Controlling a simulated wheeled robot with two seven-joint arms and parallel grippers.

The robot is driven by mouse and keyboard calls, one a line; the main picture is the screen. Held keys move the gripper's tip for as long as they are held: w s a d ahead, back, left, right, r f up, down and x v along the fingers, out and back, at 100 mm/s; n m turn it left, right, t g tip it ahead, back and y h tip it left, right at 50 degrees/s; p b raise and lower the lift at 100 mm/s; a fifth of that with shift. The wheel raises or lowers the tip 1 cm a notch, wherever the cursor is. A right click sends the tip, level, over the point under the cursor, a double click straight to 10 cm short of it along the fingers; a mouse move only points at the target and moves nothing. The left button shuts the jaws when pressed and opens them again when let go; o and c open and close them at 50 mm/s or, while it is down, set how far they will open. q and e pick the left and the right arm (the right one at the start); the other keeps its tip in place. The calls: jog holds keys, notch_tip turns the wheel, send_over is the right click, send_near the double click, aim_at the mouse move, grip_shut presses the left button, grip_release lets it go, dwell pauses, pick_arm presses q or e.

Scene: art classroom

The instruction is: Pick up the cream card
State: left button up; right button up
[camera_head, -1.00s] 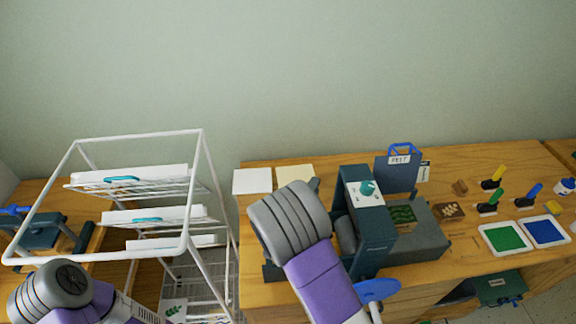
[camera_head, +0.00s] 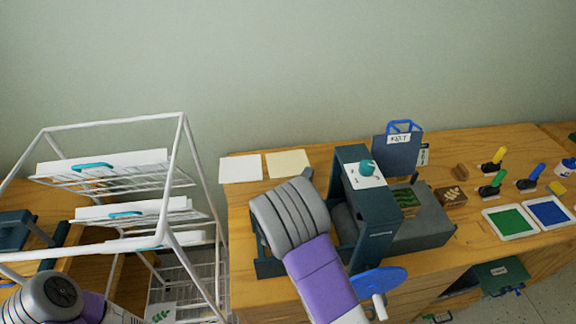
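The cream card (camera_head: 288,163) lies flat on the wooden counter (camera_head: 440,170), near its back edge by the wall. A white card (camera_head: 240,169) lies just left of it. My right arm reaches in from below, and its grey wrist covers the counter in front of the cream card. Of my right gripper (camera_head: 308,174), only a small dark part shows past the wrist, near the card's front right corner. Its fingers are hidden, and I cannot tell whether it touches the card. My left arm shows at the lower left, with its gripper out of view.
A white wire drying rack (camera_head: 175,190) stands at the left. A dark teal press (camera_head: 365,210) with a blue wheel (camera_head: 379,282) stands close right of my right arm. Ink pads, rollers and a blue-handled holder (camera_head: 398,150) stand farther right.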

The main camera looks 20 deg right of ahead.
jog(key=x, duration=0.3)
jog(key=shift+w+d+b, duration=0.15)
jog(key=shift+w+b, duration=0.1)
jog(key=shift+b, duration=0.05)
grip_shut()
